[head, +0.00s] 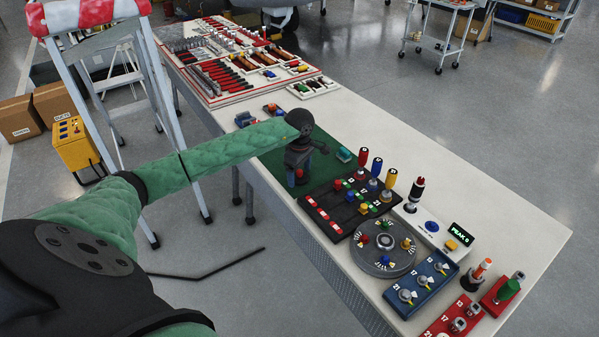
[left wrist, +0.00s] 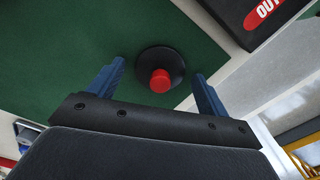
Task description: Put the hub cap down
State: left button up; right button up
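The hub cap (left wrist: 172,62), a round black disc with a red knob in its middle, shows in the left wrist view on the green mat (left wrist: 60,50). In the head view its red knob (head: 299,173) shows just under my left gripper (head: 302,170). In the left wrist view the two blue fingers of that gripper (left wrist: 158,85) stand on either side of the hub cap, with a gap on each side, so it is open. The hub cap appears to rest on the mat. My right gripper is not in view.
A black rack (head: 345,207) with red-labelled slots stands right beside the mat. Beyond it are a round grey turntable (head: 383,250), a blue numbered block (head: 420,285) and a display box (head: 440,232). Tool trays (head: 240,70) fill the far end. A stepladder (head: 160,90) stands left.

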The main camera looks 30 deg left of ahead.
aim_at(299, 171)
pick_arm(q)
jog(key=shift+r, duration=0.1)
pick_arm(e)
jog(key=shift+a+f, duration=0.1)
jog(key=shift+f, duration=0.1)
pick_arm(q)
jog(key=shift+r, duration=0.65)
notch_tip(299, 171, up, 4)
jog(key=shift+f+b, duration=0.1)
jog(key=shift+b, duration=0.7)
notch_tip(299, 171, up, 7)
jog(key=b, duration=0.1)
jog(key=shift+b, duration=0.35)
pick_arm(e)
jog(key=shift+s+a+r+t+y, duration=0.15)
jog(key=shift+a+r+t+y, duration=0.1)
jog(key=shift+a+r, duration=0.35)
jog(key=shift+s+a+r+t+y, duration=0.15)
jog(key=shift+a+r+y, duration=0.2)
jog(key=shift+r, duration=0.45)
